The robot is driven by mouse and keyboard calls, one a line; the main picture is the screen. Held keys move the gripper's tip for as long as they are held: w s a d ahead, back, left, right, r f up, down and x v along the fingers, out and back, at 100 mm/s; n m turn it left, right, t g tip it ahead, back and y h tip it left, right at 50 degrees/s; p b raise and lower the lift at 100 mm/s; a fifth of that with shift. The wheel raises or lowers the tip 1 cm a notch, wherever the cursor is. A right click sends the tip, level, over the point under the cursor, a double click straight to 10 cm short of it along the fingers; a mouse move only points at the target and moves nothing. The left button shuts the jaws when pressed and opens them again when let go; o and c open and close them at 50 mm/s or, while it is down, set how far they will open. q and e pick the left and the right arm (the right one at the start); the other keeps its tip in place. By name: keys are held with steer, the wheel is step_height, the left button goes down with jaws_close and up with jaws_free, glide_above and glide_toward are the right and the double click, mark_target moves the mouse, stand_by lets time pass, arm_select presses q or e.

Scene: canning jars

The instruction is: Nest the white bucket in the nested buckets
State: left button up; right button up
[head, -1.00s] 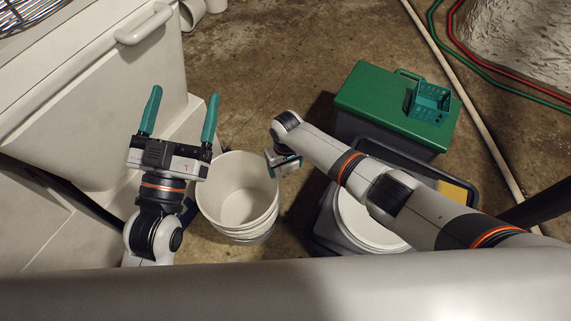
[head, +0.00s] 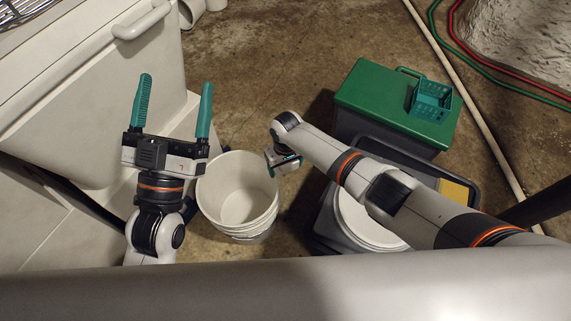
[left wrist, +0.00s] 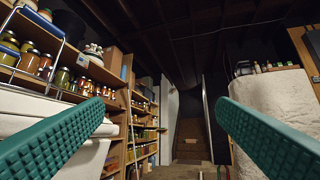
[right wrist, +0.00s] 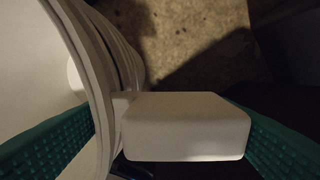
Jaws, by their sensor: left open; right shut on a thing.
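A white bucket (head: 236,178) is at the top of a stack near the middle of the head view, its open mouth facing up. Several rims of the nested buckets (head: 250,233) show below it; how deep it sits in them I cannot tell. My right gripper (head: 276,163) is at the bucket's right rim. In the right wrist view, its teal fingers are shut on the bucket's rim (right wrist: 103,90) and a white block-shaped tab (right wrist: 187,126) on it. My left gripper (head: 177,82) is open and empty, above and left of the stack, its fingers pointing away.
A white chest (head: 100,110) stands to the left. To the right are a green-lidded box (head: 375,95) with a teal basket (head: 431,102) and a dark tote (head: 462,176) holding a white round container (head: 370,225). Bare floor (head: 280,70) lies beyond the stack.

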arm_select(q)
steer(key=shift+s, duration=0.1)
arm_select(e)
steer(key=shift+f+b, duration=0.3)
steer(key=shift+f, duration=0.05)
steer(key=shift+f+b, duration=0.3)
steer(key=shift+f, duration=0.1)
arm_select(q)
steer(key=s+r+t+h, duration=0.1)
steer(key=s+r+t, duration=0.1)
steer(key=r+t, duration=0.1)
steer(key=shift+s+a, duration=0.15)
steer(key=shift+s, duration=0.25)
arm_select(e)
steer(key=o, duration=1.6)
steer(key=shift+c, duration=0.2)
